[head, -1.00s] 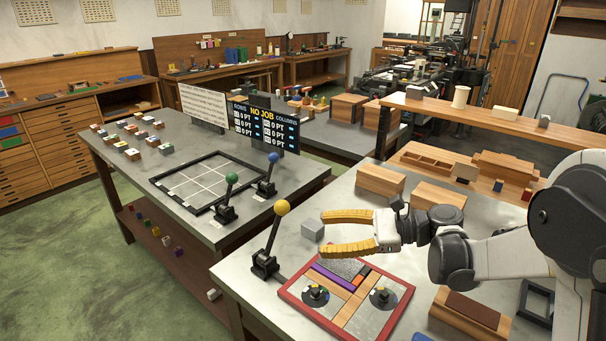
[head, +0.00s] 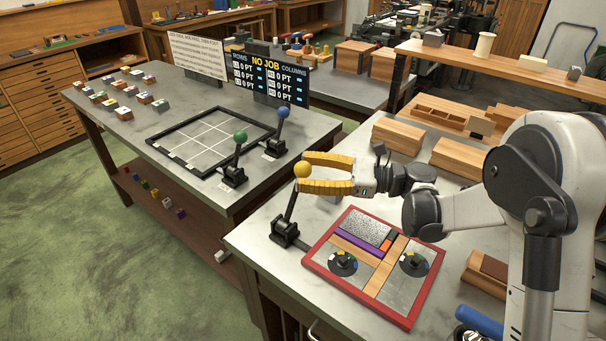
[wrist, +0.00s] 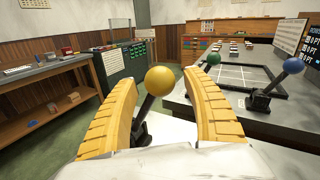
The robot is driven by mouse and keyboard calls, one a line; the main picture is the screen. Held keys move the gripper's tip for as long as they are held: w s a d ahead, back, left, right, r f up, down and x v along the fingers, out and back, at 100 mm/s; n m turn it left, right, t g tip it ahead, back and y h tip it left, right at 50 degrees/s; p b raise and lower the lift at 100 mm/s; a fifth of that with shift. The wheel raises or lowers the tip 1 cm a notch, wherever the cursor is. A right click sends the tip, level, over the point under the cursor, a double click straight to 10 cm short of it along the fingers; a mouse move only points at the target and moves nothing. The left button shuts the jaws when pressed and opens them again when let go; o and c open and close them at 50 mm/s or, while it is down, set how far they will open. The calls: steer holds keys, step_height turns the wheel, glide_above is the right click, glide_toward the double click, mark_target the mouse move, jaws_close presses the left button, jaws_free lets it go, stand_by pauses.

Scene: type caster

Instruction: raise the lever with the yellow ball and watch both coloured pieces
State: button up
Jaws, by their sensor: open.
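The lever with the yellow ball (head: 302,169) stands on a black base (head: 285,233) at the near table's left edge, its rod leaning slightly right. My gripper (head: 312,171), with two yellow fingers, is open around the ball. In the wrist view the ball (wrist: 159,80) sits between the two fingers, with a gap on each side. A red-framed board (head: 317,268) lies right of the lever. It holds a long purple piece (head: 358,246) and a small orange piece (head: 386,244), lying close together, and two round dials.
Levers with a green ball (head: 240,136) and a blue ball (head: 283,112) stand on the other table beside a black grid frame (head: 160,146). A dark sign (head: 268,80) reads "NO JOB". Wooden blocks (head: 397,136) lie behind the board.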

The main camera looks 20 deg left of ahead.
steer(key=shift+a, duration=0.4)
jaws_close()
